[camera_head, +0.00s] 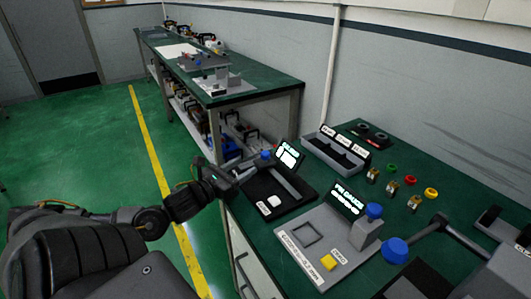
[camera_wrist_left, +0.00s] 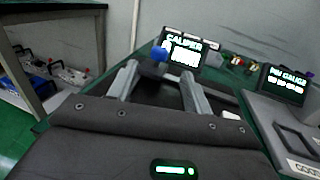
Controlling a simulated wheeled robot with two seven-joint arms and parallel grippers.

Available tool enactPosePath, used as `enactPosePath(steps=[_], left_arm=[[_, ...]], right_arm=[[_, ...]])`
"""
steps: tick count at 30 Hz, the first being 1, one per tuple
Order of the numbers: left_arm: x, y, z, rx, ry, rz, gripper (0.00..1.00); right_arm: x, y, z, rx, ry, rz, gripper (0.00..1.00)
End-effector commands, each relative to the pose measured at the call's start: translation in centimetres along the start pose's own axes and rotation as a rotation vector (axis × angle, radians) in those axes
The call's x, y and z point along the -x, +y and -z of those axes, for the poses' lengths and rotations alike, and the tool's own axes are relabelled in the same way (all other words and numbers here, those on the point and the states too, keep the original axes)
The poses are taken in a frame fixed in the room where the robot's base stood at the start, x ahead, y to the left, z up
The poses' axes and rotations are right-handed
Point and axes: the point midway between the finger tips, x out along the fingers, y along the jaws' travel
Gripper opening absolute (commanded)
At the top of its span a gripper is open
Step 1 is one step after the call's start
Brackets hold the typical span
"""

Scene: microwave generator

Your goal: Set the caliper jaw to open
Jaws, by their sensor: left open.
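The caliper station is at the near edge of the green bench, left of centre on the right-hand bench. It has a black base (camera_head: 288,201), a lit display (camera_head: 289,156), a blue knob (camera_head: 265,154) and a white block (camera_head: 270,203). My left gripper (camera_head: 245,171) is at its left side, near the blue knob. In the left wrist view the two fingers of the left gripper (camera_wrist_left: 159,72) are apart, with the blue knob (camera_wrist_left: 158,55) and display (camera_wrist_left: 182,53) ahead of them. I cannot tell whether a finger touches the caliper. My right gripper is not in view.
The pin gauge station (camera_head: 325,243) stands right of the caliper, with a blue knob and a yellow button. A lever with a blue ball (camera_head: 395,250) is farther right. A grey bin (camera_head: 335,153) and several coloured buttons lie behind. Another bench (camera_head: 240,75) stands at the back.

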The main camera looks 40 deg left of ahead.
Motion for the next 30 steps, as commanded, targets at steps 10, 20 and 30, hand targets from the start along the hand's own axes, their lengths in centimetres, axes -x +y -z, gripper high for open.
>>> enactPosePath(steps=[10, 20, 30], left_arm=[[-4.6, 0.1, -0.2, -0.001, -0.005, -0.002, 0.50], [-8.6, 0.1, -0.2, 0.000, -0.002, -0.003, 0.50], [-10.1, 0.1, 0.0, 0.000, 0.001, -0.002, 0.50]], right_arm=[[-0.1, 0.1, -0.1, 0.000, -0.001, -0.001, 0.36], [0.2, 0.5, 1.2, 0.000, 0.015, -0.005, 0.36], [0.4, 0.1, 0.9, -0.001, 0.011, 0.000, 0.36]])
